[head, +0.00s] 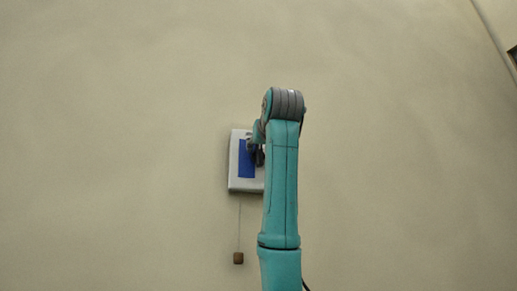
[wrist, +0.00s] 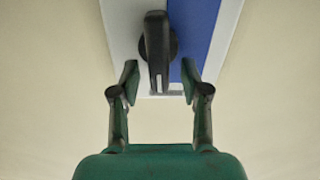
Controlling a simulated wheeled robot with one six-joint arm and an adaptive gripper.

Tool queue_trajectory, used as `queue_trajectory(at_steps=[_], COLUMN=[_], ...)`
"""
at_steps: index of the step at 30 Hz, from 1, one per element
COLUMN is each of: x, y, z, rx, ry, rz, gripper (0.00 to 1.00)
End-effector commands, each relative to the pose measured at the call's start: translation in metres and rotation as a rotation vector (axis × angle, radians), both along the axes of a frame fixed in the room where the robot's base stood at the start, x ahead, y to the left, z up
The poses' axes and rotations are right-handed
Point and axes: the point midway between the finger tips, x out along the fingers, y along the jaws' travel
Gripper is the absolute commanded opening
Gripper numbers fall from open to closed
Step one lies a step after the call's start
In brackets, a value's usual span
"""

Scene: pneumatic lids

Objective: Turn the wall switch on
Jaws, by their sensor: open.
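The wall switch is a pale box (head: 233,181) with a blue face (head: 246,160), fixed to the wall and partly hidden behind my arm in the head view. In the wrist view its pale surface (wrist: 122,30) and blue strip (wrist: 202,25) fill the top, with a black lever (wrist: 157,45) standing out from a round base. My gripper (wrist: 160,78) is open, with one finger on each side of the lever's lower end and gaps showing on both sides. In the head view my gripper (head: 257,157) is in front of the switch box, mostly hidden by my arm.
A small brown block (head: 238,258) hangs on a thin cord below the switch box. The beige wall (head: 120,120) around it is bare. A pale edge runs down the wall at the far upper right.

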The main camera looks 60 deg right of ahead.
Motion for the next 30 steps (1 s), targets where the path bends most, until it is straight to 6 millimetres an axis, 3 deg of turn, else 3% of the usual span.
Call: queue_trajectory(at_steps=[14, 19, 30], x=[0.0086, 0.0086, 0.0077], y=[-0.01, -0.0099, -0.011], z=[-0.0002, -0.0002, -0.001], rx=[-0.001, 0.0, 0.042], ry=[-0.001, 0.0, -0.044], rz=[0.0, 0.0, 0.0], gripper=[0.46, 0.05, 0.04])
